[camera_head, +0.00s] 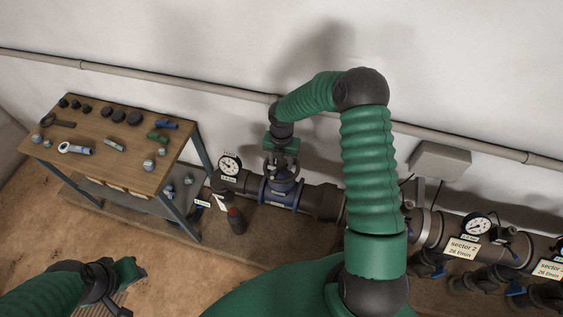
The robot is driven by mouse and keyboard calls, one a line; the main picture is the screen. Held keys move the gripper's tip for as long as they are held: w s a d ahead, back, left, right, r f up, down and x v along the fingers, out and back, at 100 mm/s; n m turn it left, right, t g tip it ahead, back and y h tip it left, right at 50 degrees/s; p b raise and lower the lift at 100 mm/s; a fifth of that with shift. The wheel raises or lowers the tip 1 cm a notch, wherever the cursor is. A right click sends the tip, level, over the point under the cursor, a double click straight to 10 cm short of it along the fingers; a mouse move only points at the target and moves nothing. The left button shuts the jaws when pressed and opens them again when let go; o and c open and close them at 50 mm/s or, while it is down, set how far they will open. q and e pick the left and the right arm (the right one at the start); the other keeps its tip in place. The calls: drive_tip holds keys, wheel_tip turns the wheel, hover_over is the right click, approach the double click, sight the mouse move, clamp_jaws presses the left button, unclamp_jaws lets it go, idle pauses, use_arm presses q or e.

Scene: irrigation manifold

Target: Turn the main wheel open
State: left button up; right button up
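The main valve (281,194), with a blue body, sits in the dark pipe along the wall, left of the picture's middle. My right arm arches over from the bottom middle, and its gripper (282,165) points down right at the top of this valve. The wheel is mostly hidden by the gripper and too small to make out clearly. I cannot tell whether the fingers are closed on its rim or only beside it. My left gripper (124,284) is low at the left, over the floor and away from the valve; its finger opening does not show clearly.
A wooden workbench (84,146) with tools and fittings stands at the left. A pressure gauge (229,165) is left of the valve. A dark bottle-like object with a red top (236,219) stands below. Sector 2 pipework (463,248) with another gauge (476,226) is at the right.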

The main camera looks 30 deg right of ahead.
drive_tip(key=shift+d, duration=0.1)
wheel_tip(320, 180, up, 17)
drive_tip(key=b, duration=0.3)
drive_tip(key=shift+f, duration=0.2)
